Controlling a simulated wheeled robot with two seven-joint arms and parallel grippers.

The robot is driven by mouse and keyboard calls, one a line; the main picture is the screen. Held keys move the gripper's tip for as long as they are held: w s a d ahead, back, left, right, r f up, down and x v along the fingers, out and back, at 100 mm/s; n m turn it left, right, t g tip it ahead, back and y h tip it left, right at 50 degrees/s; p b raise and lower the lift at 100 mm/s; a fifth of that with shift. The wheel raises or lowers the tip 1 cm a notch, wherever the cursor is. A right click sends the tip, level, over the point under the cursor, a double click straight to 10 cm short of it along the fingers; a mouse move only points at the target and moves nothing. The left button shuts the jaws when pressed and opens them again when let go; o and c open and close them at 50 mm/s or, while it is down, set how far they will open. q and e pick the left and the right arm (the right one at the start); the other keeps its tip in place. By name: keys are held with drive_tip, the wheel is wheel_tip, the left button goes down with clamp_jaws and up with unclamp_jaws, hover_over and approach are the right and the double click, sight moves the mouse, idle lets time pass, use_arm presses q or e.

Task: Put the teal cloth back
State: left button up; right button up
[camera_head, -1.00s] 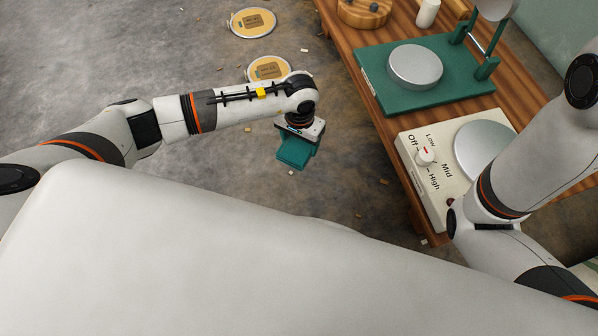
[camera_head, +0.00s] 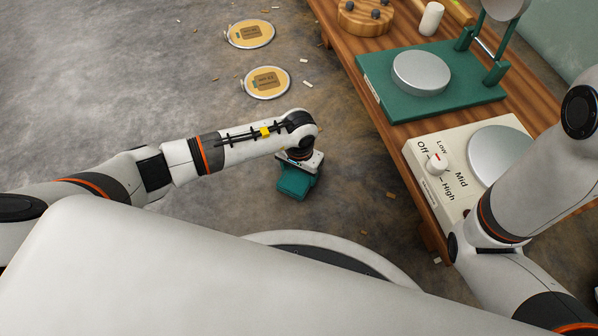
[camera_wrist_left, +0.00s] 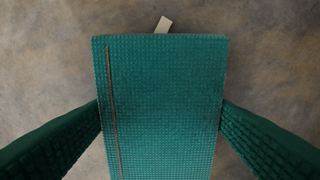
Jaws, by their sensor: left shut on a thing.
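My left gripper (camera_head: 299,161) is shut on the teal cloth (camera_head: 295,182) and holds it over the bare floor, left of the wooden table. In the left wrist view the cloth (camera_wrist_left: 165,105) is a flat, ribbed teal rectangle with a thin brown line along its left side. Dark green textured shapes flank it at the lower left and right; I cannot tell whether these are fingers or cloth. My right arm shows at the right edge, but its gripper is out of view.
The wooden table (camera_head: 398,136) carries a green stand with a metal disc (camera_head: 421,72), a cream dial unit (camera_head: 425,185), a white cylinder (camera_head: 431,19) and a round wooden block (camera_head: 366,18). Two yellow discs (camera_head: 250,33) (camera_head: 267,82) lie on the floor. Small scraps are scattered about.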

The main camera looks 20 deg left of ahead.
sight(299, 174)
use_arm(q)
drive_tip(key=shift+f, duration=0.2)
drive_tip(key=o, duration=0.9)
wheel_tip(299, 174, up, 12)
drive_tip(key=p, duration=0.7)
drive_tip(key=shift+r+p, duration=0.2)
drive_tip(key=shift+p, duration=0.1)
